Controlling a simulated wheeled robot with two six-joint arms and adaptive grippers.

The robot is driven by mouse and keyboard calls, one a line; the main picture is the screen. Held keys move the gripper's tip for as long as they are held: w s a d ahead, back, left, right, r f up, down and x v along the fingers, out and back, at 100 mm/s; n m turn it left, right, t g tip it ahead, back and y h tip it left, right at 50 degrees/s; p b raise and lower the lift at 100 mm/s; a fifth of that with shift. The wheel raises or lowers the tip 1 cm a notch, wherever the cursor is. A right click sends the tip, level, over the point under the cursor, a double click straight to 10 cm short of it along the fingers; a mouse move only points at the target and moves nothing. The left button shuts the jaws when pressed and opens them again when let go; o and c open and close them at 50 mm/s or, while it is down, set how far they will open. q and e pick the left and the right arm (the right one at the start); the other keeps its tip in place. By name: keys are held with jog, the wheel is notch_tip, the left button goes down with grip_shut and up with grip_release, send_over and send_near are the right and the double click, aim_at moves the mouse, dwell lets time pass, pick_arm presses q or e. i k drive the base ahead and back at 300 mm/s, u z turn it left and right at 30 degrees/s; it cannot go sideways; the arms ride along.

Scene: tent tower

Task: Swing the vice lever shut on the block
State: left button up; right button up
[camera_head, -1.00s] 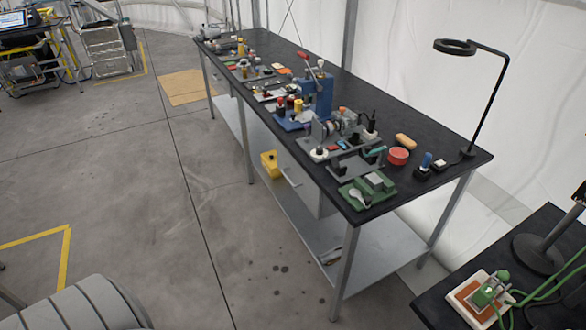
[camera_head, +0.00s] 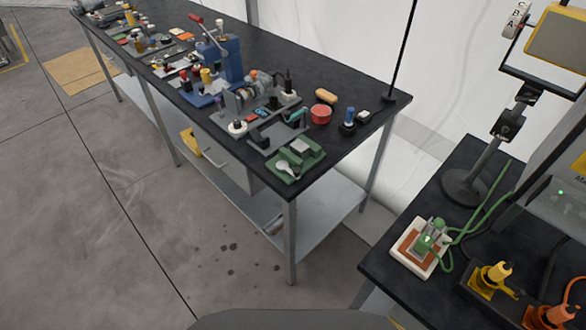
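A small green vice (camera_head: 311,165) sits on the near corner of the long black workbench (camera_head: 340,135). A light grey block-like piece (camera_head: 299,147) shows on top of it. A pale, spoon-shaped part (camera_head: 287,169), which looks like the lever, lies at the vice's front left. It is too small to tell whether the lever touches or clamps the block. Neither of my grippers is in view.
A grey fixture (camera_head: 262,135), a red round tin (camera_head: 320,114) and a blue-topped item (camera_head: 349,119) stand near the vice. A blue press (camera_head: 222,62) stands farther back. A second black table (camera_head: 400,255) at right holds an orange-and-white board (camera_head: 420,247). Floor at left is open.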

aim_at(282, 166)
jog(key=u, duration=0.3)
jog(key=k, duration=0.4)
jog(key=u, duration=0.95)
jog(key=k, duration=0.9)
jog(key=u, duration=1.1)
jog(key=i, duration=1.2)
jog(key=z, duration=1.05)
jog(key=i, duration=0.8)
jog(key=z, duration=0.95)
